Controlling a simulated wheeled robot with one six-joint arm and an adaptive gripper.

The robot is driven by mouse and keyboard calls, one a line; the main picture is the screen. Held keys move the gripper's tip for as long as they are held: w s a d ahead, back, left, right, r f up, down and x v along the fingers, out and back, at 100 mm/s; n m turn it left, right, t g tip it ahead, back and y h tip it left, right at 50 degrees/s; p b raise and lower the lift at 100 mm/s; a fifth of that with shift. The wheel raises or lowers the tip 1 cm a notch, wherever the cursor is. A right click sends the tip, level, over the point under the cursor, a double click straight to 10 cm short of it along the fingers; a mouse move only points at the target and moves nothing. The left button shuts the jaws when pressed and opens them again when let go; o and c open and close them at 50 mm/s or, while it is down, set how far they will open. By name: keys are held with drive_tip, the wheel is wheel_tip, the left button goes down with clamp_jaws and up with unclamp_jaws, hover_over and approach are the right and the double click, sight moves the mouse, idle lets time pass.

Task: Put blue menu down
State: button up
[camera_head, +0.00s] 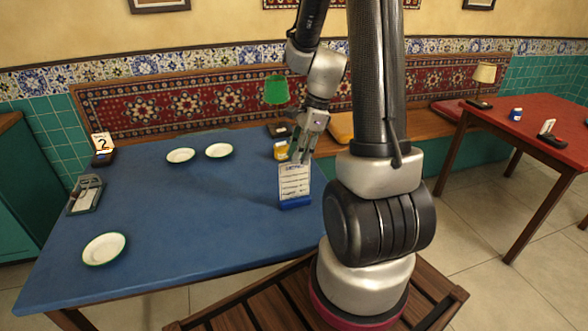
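The blue menu (295,187) is a white printed card in a blue base. It stands upright at the right part of the blue table (215,250), close to its right edge. My gripper (300,155) points down right at the menu's top edge. The fingers are small here and partly merge with the card's top, so I cannot tell whether they grip it. I also cannot clearly tell whether the blue base touches the tabletop.
Plates (104,249) (181,155) (219,150), a tray (86,195) and a question-mark card (102,143) are on the blue table. A yellow-labelled jar (281,151) and green lamp (276,90) stand behind the menu. The table's middle is clear. A red table (540,115) is at right.

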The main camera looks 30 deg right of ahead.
drive_tip(key=s+a+r+n+t+h, duration=0.1)
drive_tip(key=s+a+r+n, duration=0.1)
drive_tip(key=s+r+n, duration=0.6)
drive_tip(key=s+a+r+n+t+h, duration=0.2)
drive_tip(key=s+r+n, duration=0.6)
drive_tip(key=r+n, duration=0.3)
drive_tip(key=shift+a+n, duration=0.3)
drive_tip(key=shift+n, duration=0.8)
